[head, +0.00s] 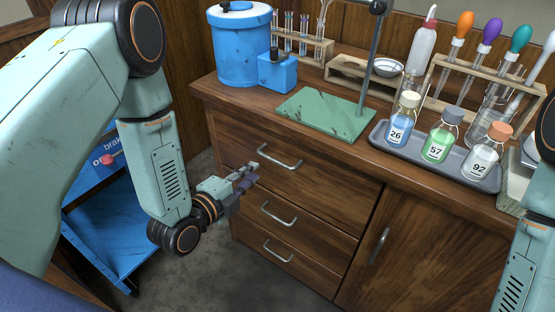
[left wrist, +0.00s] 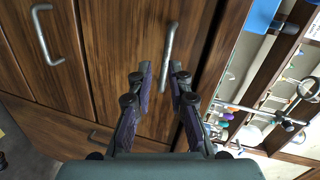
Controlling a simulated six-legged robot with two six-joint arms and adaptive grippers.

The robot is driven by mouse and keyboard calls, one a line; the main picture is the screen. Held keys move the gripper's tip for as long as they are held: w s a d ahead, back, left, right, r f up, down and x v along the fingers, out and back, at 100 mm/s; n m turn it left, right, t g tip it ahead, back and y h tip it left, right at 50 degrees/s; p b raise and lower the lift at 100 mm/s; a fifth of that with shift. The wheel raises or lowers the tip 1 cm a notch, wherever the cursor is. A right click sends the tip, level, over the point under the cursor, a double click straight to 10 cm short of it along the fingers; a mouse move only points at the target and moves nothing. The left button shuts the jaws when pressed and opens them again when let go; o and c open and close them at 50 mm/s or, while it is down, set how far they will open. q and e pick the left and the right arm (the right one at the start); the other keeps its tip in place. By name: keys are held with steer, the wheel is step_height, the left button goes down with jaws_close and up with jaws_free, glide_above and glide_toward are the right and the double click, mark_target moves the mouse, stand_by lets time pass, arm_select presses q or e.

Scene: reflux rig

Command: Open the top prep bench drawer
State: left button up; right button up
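The wooden prep bench (head: 420,240) has a stack of three drawers, all flush with its front. The top drawer (head: 310,175) has a curved metal handle (head: 283,161). My left gripper (head: 246,179) is in front of the drawers, left of and slightly below that handle. In the left wrist view, my left gripper (left wrist: 161,72) has its two fingers apart with nothing held. The top handle (left wrist: 169,48) shows beyond the fingertips, partly in line with the gap; I cannot tell the remaining distance. My right gripper is out of view; only part of its arm shows at the right edge.
Lower drawer handles (head: 278,213) and a cupboard door handle (head: 379,246) stick out nearby. On the bench top are a blue tank (head: 240,48), a green stand base (head: 325,115) and a grey tray (head: 378,136) of bottles. A blue cart (head: 110,235) stands left.

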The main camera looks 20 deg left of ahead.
mark_target(275, 161)
arm_select(q)
steer(key=w+d, duration=0.1)
steer(key=w, duration=0.1)
steer(key=w+d+m+b, duration=0.1)
steer(key=w+d, duration=0.1)
steer(key=w+d+f+m, duration=0.1)
steer(key=w, duration=0.2)
steer(key=shift+d+h+b, duration=0.15)
steer(key=shift+h+b, duration=0.25)
steer(key=shift+r, duration=0.15)
steer(key=shift+w, duration=0.1)
steer(key=shift+c, duration=0.3)
steer(key=shift+c, duration=0.7)
jaws_close()
